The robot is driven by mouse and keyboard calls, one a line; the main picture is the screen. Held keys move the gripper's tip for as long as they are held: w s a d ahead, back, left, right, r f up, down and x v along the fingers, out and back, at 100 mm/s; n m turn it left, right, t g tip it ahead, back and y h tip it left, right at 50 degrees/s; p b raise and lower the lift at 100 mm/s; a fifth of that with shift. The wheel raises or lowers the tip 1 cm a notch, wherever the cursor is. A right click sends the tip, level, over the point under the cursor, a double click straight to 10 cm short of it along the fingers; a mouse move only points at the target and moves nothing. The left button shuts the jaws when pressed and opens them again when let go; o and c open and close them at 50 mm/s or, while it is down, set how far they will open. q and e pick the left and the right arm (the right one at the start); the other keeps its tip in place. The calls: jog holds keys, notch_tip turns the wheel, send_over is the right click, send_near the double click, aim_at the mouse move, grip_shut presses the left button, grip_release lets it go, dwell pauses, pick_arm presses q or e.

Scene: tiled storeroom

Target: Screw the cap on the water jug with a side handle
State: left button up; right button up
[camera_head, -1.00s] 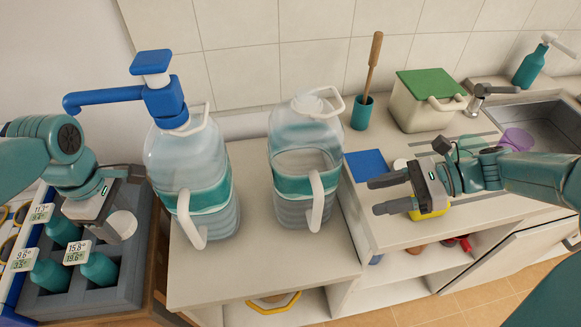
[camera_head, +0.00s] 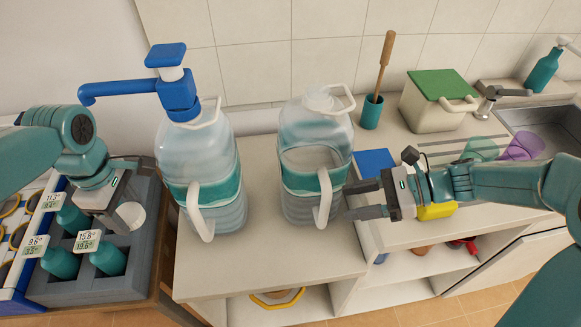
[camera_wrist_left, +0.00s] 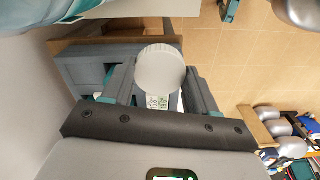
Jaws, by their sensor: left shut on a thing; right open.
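My left gripper (camera_head: 122,216) is shut on a round white cap (camera_head: 131,214), above the grey bottle crate. In the left wrist view the cap (camera_wrist_left: 158,70) sits between the two fingers. The right-hand water jug (camera_head: 312,150) stands upright on the counter, clear with a teal band, a white side handle (camera_head: 325,195) and a white ring handle at its neck. I cannot tell its mouth clearly. The other jug (camera_head: 200,160) beside it wears a blue pump (camera_head: 175,85). My right gripper (camera_head: 362,198) is open, its fingers pointing left close beside the side handle; whether they touch is unclear.
The grey crate (camera_head: 150,235) holds teal bottles at the left. Right of the jugs are a blue mat (camera_head: 372,160), a teal cup with a brush (camera_head: 371,112), a green-lidded bin (camera_head: 432,110), tumblers (camera_head: 521,146) and a sink. The counter before the jugs is clear.

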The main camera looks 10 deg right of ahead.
jog(key=x, duration=0.5)
jog(key=shift+w, duration=0.2)
grip_shut()
